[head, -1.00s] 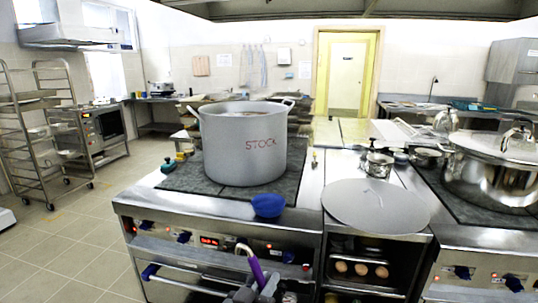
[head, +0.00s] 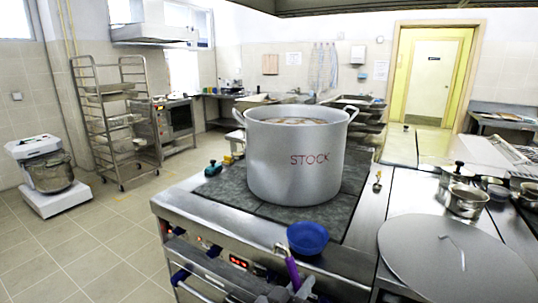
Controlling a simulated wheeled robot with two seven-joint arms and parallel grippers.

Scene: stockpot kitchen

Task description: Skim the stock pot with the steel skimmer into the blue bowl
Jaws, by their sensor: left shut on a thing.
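The grey stock pot (head: 295,175), marked STOCK in red, stands upright on the dark cooktop. A brownish surface (head: 295,121) shows inside its rim. The blue bowl (head: 307,239) sits at the cooktop's front edge, in front of the pot. My left gripper (head: 294,291) is at the bottom edge, shut on a purple handle (head: 291,270) with a hooked steel end (head: 281,248) pointing up. This looks like the skimmer; its head is out of view. The gripper is in front of and below the bowl, apart from it. My right gripper is not in view.
A large flat grey lid (head: 455,262) with a bar handle lies on the right counter. Small steel pots (head: 467,200) stand behind it. A teal-and-dark item (head: 213,168) sits at the cooktop's left corner. The stove's front rail and knobs are near the gripper.

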